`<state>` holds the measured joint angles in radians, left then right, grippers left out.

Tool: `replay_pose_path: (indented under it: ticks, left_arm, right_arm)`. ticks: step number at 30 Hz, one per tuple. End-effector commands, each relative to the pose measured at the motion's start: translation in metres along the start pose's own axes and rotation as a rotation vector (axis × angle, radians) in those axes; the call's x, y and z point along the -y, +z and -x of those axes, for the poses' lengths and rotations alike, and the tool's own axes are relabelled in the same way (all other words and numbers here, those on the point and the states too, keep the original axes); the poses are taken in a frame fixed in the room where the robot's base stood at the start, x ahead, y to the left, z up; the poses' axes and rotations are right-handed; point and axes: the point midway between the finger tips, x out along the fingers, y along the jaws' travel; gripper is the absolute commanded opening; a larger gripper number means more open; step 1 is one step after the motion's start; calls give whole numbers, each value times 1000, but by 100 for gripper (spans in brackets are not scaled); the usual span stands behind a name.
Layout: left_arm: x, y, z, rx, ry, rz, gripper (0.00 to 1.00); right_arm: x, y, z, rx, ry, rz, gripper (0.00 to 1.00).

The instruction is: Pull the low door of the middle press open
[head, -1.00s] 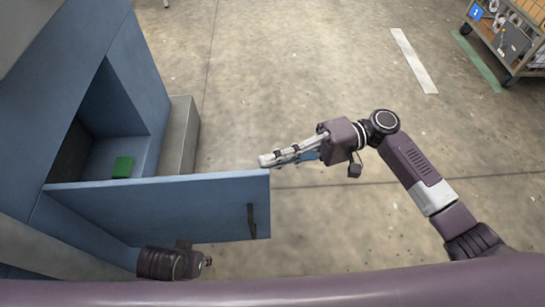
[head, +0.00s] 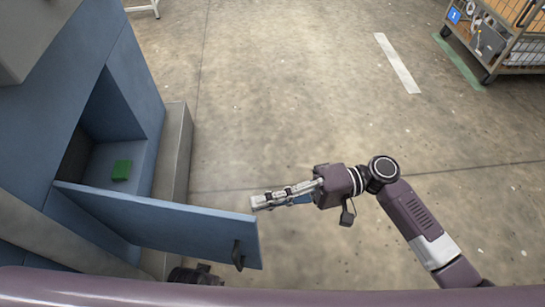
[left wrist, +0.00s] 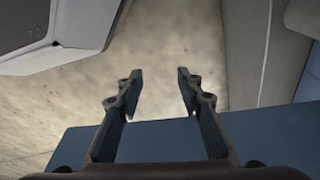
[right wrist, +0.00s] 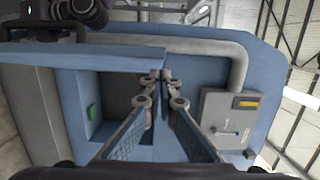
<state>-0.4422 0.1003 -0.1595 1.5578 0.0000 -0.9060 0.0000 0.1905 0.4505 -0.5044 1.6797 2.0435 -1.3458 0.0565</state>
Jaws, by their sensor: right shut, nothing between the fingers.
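The low door (head: 150,215) of the blue press (head: 110,70) stands open, swung out from the dark compartment. Its dark handle (head: 237,255) is near the free end, on the face towards me. My right gripper (head: 254,203) is shut and empty, its tips at the top of the door's free edge; I cannot tell if they touch. In the right wrist view the closed fingers (right wrist: 160,78) point at the opening, with the door (right wrist: 90,55) at upper left. My left gripper (left wrist: 158,78) is open and empty; in the head view it is mostly hidden below the door.
A grey ledge (head: 178,145) runs along the press's foot. A grey control box (right wrist: 232,118) shows in the right wrist view. A wheeled cart (head: 500,40) stands far right. The floor between is clear.

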Motion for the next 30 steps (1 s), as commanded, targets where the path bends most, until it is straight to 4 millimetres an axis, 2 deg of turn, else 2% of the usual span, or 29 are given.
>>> replay_pose_path:
  ticks: [11,16,20,30]
  left_arm:
    - [0,0,-1,-2,-1,0,34]
    - [0,0,-1,-1,0,0,34]
    - [0,0,-1,-1,0,0,34]
    - [0,0,-1,-1,0,0,34]
  right_arm:
    - [0,2,-2,5,0,0,0]
    - [-1,1,5,5,2,-1,0]
    - [-1,1,26,3,4,-2,0]
    - [-1,0,95,3,1,-1,0]
